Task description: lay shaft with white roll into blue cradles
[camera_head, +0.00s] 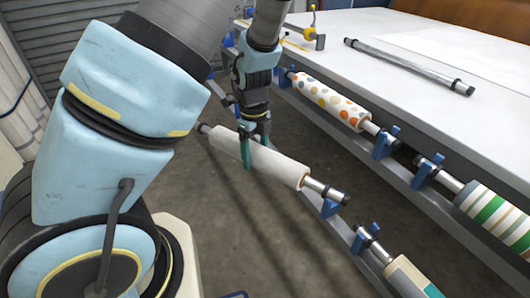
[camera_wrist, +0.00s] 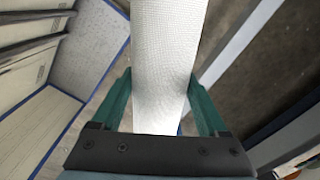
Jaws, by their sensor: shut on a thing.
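The white roll (camera_head: 262,158) on its metal shaft is in the middle of the head view, slanting from upper left to lower right. My gripper (camera_head: 256,148) comes down from above, its green fingers shut around the middle of the roll. In the wrist view the white roll (camera_wrist: 167,60) runs between both fingers of my gripper (camera_wrist: 160,88). The shaft's near end (camera_head: 327,190) shows over a blue cradle (camera_head: 330,207) on the low rail; I cannot tell whether they touch. The cradle for the far end is not clearly seen.
A dotted roll (camera_head: 330,100) and a striped roll (camera_head: 495,215) sit along the white table (camera_head: 420,60). A bare shaft (camera_head: 408,66) lies on the table. Another roll (camera_head: 410,278) lies at lower right, beside a blue cradle (camera_head: 362,240). Open floor lies left of the rail.

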